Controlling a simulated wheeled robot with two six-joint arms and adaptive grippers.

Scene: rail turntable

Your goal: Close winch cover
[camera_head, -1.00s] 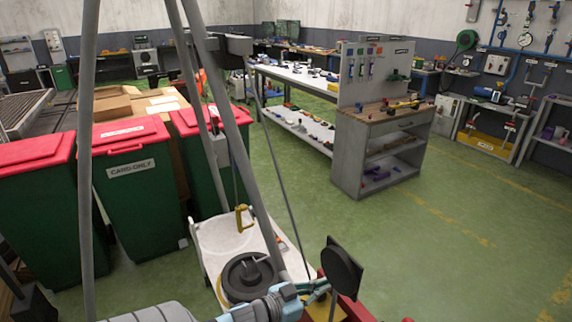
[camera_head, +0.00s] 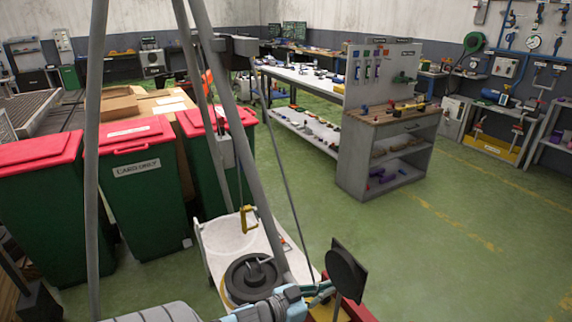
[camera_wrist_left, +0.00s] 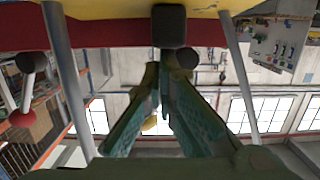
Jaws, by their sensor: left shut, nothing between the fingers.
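My left gripper (camera_head: 320,291), teal, is low in the head view, close to a black round disc on a dark square plate (camera_head: 346,272). Its fingers (camera_wrist_left: 165,75) are drawn together and empty in the left wrist view. A black block (camera_wrist_left: 168,26) and a small dark disc (camera_wrist_left: 187,57) show just beyond the fingertips; I cannot tell whether they touch. A dark grey box (camera_head: 236,45) is fixed to the tripod leg (camera_head: 236,130). I cannot tell for certain which part is the winch cover. My right gripper is not in view.
A yellow hook (camera_head: 247,219) hangs on a line over a white trolley (camera_head: 215,237) with a stacked black weight (camera_head: 252,276). Green bins with red lids (camera_head: 137,185) stand left. A grey workbench (camera_head: 350,180) stands behind. Green floor (camera_head: 440,260) is clear at right.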

